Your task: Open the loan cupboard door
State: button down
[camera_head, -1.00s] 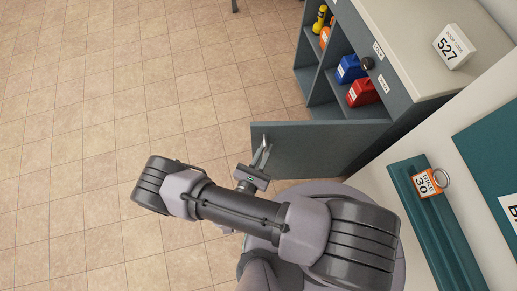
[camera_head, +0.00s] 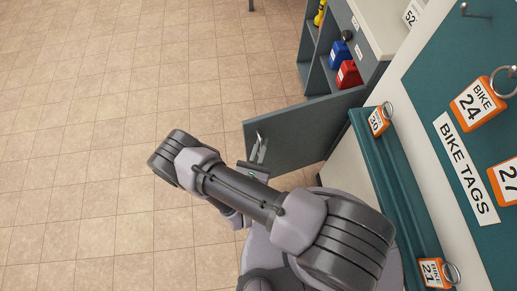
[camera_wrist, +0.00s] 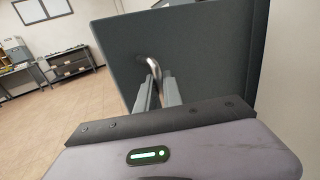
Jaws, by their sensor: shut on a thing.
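The loan cupboard door (camera_head: 300,131) is a dark grey panel, swung wide open from the cupboard (camera_head: 322,72). The door also fills the middle of the wrist view (camera_wrist: 205,45). Its silver bar handle (camera_wrist: 151,66) sits near the door's free edge. My gripper (camera_head: 258,153) is at that edge, and in the wrist view its fingers (camera_wrist: 158,92) are shut on the handle. The fingers hide part of the handle. Inside the cupboard are a blue padlock-like item (camera_head: 340,53), a red one (camera_head: 347,74) and a yellow item (camera_head: 319,14).
A teal ledge (camera_head: 378,170) with orange bike tags runs along the wall on the right. A teal board (camera_head: 450,80) with more tags hangs beyond it. A pale counter top (camera_head: 385,22) covers the cupboard. The tiled floor (camera_head: 100,90) at left is clear.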

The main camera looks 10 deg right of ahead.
jog(key=shift+r, duration=0.1)
dwell(0.3)
jog(key=c, duration=1.5)
grip_release()
jog(key=shift+d, duration=0.1)
